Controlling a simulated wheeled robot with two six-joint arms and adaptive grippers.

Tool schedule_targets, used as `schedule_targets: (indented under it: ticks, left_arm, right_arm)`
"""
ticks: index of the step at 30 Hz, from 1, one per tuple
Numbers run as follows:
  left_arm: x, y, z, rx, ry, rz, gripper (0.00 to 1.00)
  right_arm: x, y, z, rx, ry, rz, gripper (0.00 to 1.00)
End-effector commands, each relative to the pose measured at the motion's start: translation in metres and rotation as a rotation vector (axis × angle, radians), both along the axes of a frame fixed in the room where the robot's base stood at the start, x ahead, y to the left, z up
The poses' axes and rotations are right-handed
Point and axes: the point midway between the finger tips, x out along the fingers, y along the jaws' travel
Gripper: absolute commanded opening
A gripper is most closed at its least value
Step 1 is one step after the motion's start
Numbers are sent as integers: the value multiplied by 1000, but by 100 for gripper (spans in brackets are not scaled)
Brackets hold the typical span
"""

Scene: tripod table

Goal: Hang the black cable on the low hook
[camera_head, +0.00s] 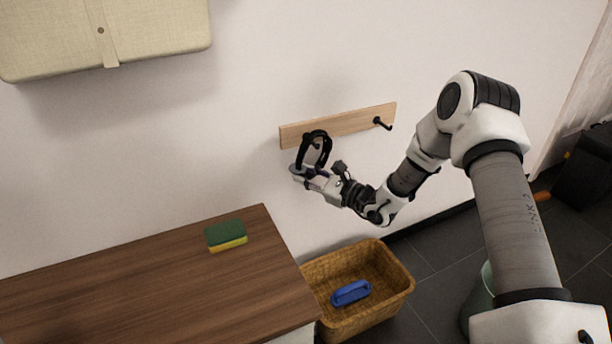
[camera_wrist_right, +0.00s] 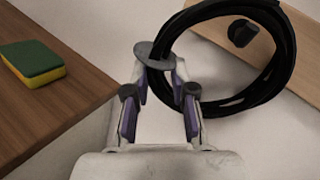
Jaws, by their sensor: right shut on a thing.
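The black cable (camera_head: 315,150) is a coiled ring held upright in front of the left part of a wooden hook board (camera_head: 350,122) on the wall. My right gripper (camera_head: 303,174) is shut on the lower left part of the coil. The wrist view shows the coil (camera_wrist_right: 286,62) at the fingertips (camera_wrist_right: 160,75), beside a grey disc. A dark hook (camera_wrist_right: 241,33) on the board shows through the ring there; whether it passes into the loop I cannot tell. Another black hook (camera_head: 382,123) at the board's right end is bare. My left gripper is not in view.
A brown wooden counter (camera_head: 150,285) bears a green and yellow sponge (camera_head: 226,235). A wicker basket (camera_head: 395,290) with a blue object (camera_head: 351,292) stands below the board. A beige padded box (camera_head: 110,40) is at the upper left. The wall around the board is clear.

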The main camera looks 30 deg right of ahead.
Motion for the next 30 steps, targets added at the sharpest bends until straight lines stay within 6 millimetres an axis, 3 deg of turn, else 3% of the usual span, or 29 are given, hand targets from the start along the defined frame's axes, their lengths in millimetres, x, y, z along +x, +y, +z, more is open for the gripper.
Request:
schedule_targets:
  ticks: [9,10,12,23,26,30]
  left_arm:
    - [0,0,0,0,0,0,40]
    - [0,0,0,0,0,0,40]
    - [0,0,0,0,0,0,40]
    - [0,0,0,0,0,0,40]
    - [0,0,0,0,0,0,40]
    - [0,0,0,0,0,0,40]
  right_arm:
    - [0,0,0,0,0,0,0]
    - [0,0,0,0,0,0,28]
    - [0,0,0,0,0,0,53]
    - [-3,-1,0,0,1,0,54]
    - [-12,-8,0,3,3,-4,54]
    - [-41,-23,0,9,1,-7,54]
